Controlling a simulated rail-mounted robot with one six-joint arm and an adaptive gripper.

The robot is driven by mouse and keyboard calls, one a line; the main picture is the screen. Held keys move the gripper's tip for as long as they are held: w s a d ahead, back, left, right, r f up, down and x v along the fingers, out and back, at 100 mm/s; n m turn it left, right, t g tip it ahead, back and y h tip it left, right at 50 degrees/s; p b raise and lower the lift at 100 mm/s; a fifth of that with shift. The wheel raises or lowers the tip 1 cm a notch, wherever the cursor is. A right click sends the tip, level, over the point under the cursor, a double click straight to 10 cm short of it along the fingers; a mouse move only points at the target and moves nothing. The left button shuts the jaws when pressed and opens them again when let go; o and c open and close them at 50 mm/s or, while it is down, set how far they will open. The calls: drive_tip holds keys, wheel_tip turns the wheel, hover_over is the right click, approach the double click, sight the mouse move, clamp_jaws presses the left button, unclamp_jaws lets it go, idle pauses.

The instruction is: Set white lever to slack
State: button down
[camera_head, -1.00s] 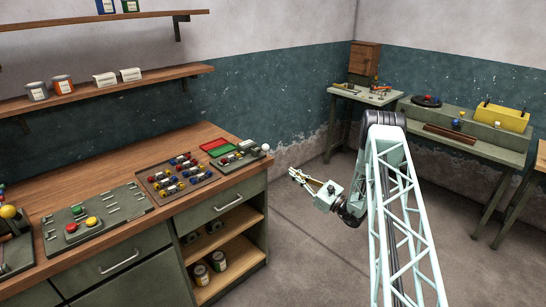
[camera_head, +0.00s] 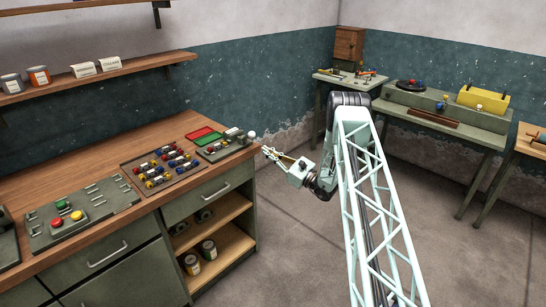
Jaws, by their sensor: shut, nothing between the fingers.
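A white ball knob (camera_head: 252,134) stands at the right end of the wooden bench, beside a small grey-green device (camera_head: 224,146). It may be the white lever's end; its shaft and any marks are too small to make out. Another white ball (camera_head: 479,108) shows on the green bench at the back right. My gripper (camera_head: 268,152) is shut and empty. In the picture it is just right of and below the near white knob, past the bench's right end, and appears apart from it.
The wooden bench (camera_head: 60,200) carries a tray of coloured pieces (camera_head: 161,168), red and green trays (camera_head: 203,135), and a panel with coloured buttons (camera_head: 80,215). Open shelves (camera_head: 219,228) are below. The floor (camera_head: 300,250) at right of the bench is clear.

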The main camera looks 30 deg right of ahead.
sight(248, 136)
drive_tip(key=shift+w+a+r, duration=0.35)
drive_tip(key=shift+w+r, duration=0.25)
drive_tip(key=shift+r, duration=0.05)
drive_tip(key=shift+w+a+r, duration=0.35)
drive_tip(key=shift+w+r, duration=0.25)
drive_tip(key=shift+r, duration=0.05)
drive_tip(key=shift+w+a+r, duration=0.35)
drive_tip(key=shift+w+r, duration=0.25)
drive_tip(key=shift+r, duration=0.05)
drive_tip(key=shift+d+r, duration=0.1)
drive_tip(key=shift+r, duration=0.05)
drive_tip(key=shift+r, duration=0.1)
